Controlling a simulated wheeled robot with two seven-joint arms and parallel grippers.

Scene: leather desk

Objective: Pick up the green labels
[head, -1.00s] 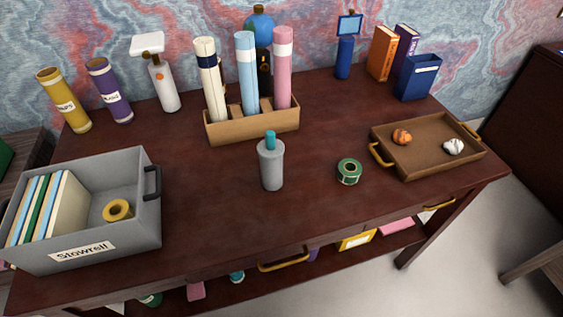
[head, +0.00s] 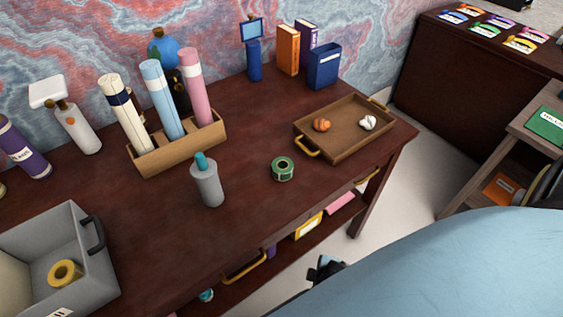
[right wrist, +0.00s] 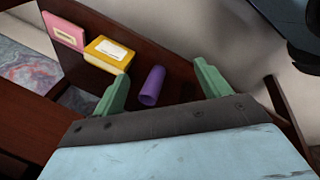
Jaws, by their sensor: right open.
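A small green roll (head: 283,169), which looks like the green labels, lies on the desk between the grey bottle and the brown tray in the head view. Its hollow centre faces up. My right gripper (right wrist: 161,72) shows in the right wrist view with its two green fingers spread and nothing held between them. It points toward the lower shelf, where a purple cylinder (right wrist: 152,86) shows beyond the fingers. The roll is not visible in that view. In the head view my right arm fills the lower right, below the desk's front edge. My left gripper is not in view.
A grey bottle with a teal cap (head: 207,184) stands left of the roll. A wooden holder (head: 160,158) with tubes stands behind, a grey bin (head: 75,222) front left. Desk around the roll is clear.

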